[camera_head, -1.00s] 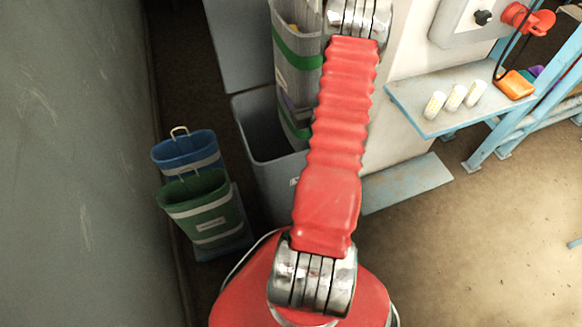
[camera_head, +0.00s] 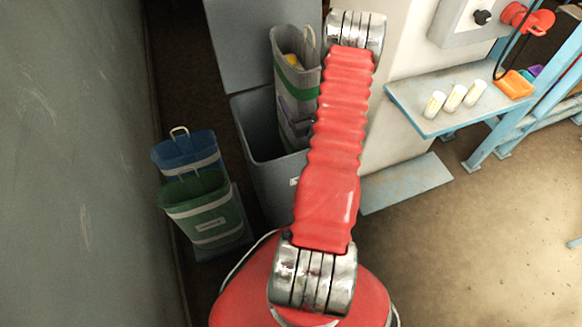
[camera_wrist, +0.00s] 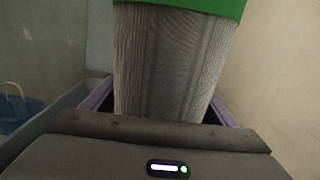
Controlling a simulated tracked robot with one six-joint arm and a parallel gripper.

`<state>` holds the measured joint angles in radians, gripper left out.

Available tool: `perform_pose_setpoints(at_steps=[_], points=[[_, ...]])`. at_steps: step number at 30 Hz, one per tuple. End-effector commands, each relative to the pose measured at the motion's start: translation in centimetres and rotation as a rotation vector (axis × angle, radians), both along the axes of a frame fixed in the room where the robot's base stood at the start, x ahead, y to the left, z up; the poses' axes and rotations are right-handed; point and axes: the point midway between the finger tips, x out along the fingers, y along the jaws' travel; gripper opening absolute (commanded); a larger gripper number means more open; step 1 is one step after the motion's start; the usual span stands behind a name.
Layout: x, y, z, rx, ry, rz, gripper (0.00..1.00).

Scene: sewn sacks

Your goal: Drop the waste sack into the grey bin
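The waste sack (camera_head: 296,72) is grey with a green band, a pale loop handle and something yellow inside. It hangs upright over the open grey bin (camera_head: 262,172), left of my arm in the head view. In the wrist view the sack (camera_wrist: 170,60) fills the middle, its green band at the top. My gripper (camera_wrist: 160,135) shows there as a dark bar across the bottom, close against the sack. A grey bin rim (camera_wrist: 45,120) shows at the left.
A blue bin (camera_head: 185,150) and a green bin (camera_head: 208,212) stand at the left by the wall. A light blue shelf (camera_head: 425,115) holds white cylinders.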

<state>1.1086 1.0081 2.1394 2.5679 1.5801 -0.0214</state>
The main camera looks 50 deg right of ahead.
Motion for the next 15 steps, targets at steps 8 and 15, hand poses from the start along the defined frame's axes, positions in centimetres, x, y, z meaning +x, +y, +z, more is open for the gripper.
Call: perform_pose_setpoints(at_steps=[8,15], points=[[0.00,0.07,-0.11,0.002,0.002,0.001,0.94],[-0.21,0.22,-0.29,0.007,0.005,0.000,0.94]])
